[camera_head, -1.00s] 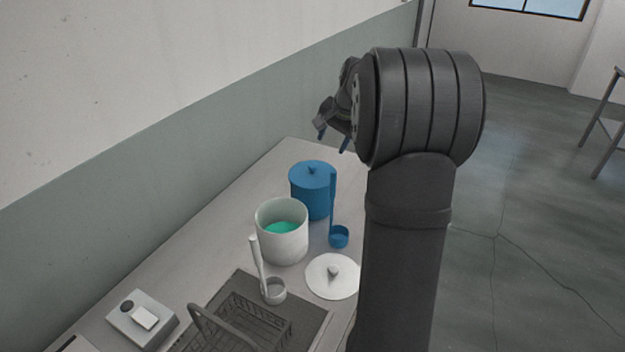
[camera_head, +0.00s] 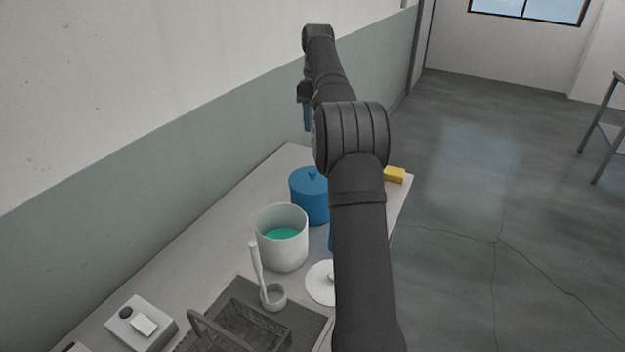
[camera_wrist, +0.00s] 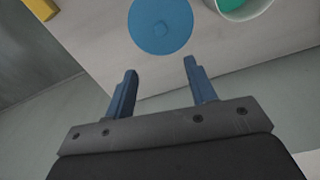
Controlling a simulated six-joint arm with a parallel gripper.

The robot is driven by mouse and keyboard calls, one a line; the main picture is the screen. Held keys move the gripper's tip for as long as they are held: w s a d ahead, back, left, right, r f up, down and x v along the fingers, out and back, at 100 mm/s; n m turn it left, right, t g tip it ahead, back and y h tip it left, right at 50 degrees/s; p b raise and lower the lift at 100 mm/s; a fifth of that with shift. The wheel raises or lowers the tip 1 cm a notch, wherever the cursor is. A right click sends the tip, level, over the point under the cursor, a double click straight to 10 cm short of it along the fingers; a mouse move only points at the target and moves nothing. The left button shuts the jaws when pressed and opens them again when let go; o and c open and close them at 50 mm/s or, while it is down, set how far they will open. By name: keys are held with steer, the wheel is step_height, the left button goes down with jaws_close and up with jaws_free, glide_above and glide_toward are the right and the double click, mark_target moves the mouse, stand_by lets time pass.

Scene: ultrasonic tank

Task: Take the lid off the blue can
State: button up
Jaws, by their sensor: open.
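In the head view my gripper (camera_head: 307,118) is partly hidden behind my arm, above and beyond the can.
A white pot (camera_head: 282,250) with green liquid stands close to the can. A white lid (camera_head: 320,284), a white ladle (camera_head: 272,296) and a dark basket (camera_head: 235,325) are nearer. A yellow block (camera_head: 394,175) lies near the table's far right. My arm mostly hides the blue ladle.

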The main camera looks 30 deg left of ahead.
steer(key=n, duration=0.2)
glide_above(312, 171)
steer(key=f, duration=1.1)
steer(key=shift+d+f, duration=0.2)
steer(key=shift+f, duration=0.05)
steer(key=shift+a+f, duration=0.15)
steer(key=shift+f, duration=2.6)
steer(key=c, duration=1.1)
